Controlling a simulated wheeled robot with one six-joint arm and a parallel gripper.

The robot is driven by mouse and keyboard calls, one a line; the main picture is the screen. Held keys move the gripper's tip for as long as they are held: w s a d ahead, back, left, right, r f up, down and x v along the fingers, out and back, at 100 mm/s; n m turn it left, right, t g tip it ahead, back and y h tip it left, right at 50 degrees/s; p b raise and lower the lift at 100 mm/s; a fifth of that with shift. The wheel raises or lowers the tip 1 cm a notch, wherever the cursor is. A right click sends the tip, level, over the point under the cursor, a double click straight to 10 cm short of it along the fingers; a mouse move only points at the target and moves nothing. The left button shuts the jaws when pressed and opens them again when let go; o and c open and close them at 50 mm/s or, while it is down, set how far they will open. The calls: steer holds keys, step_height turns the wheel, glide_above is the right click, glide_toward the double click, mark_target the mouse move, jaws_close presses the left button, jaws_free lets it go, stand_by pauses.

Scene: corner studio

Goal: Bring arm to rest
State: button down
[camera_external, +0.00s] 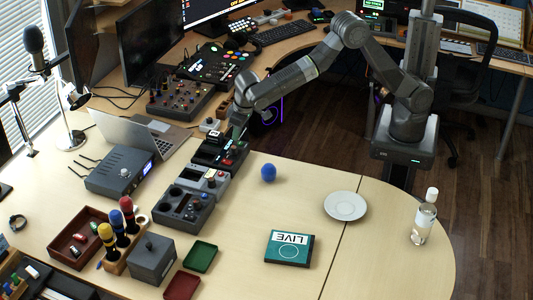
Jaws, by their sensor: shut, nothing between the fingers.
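My arm (290,82) reaches left from its base at the right, over the far edge of the wooden table. My gripper (237,130) points down at the arm's end, above or beside the black control boxes. It looks shut and empty. Its fingertips are small and dark against the boxes, so I cannot tell whether they touch anything.
A blue ball (268,172), a saucer (345,206), a teal LIVE box (289,248) and a bottle (423,222) stand on the table. A control box (220,151) is close to my gripper. A laptop (134,133) is to the left. The table's middle is mostly clear.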

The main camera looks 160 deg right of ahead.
steer(key=x, duration=0.3)
steer(key=d+p+x, duration=0.1)
steer(key=x, duration=0.2)
steer(key=shift+d+p, duration=0.25)
steer(key=shift+p, duration=0.05)
steer(key=shift+f+b, duration=0.2)
steer(key=shift+b, duration=0.55)
steer(key=v, duration=0.9)
steer(key=s+d+r+t+y+p, duration=0.2)
steer(key=s+d+t+y+p, duration=0.3)
steer(key=s+p, duration=0.4)
steer(key=d+b+x, duration=0.2)
steer(key=b+x, duration=0.1)
steer(key=x, duration=0.7)
steer(key=shift+w+a+h, duration=0.15)
steer(key=shift+w+h, duration=0.25)
steer(key=c, duration=2.1)
jaws_free()
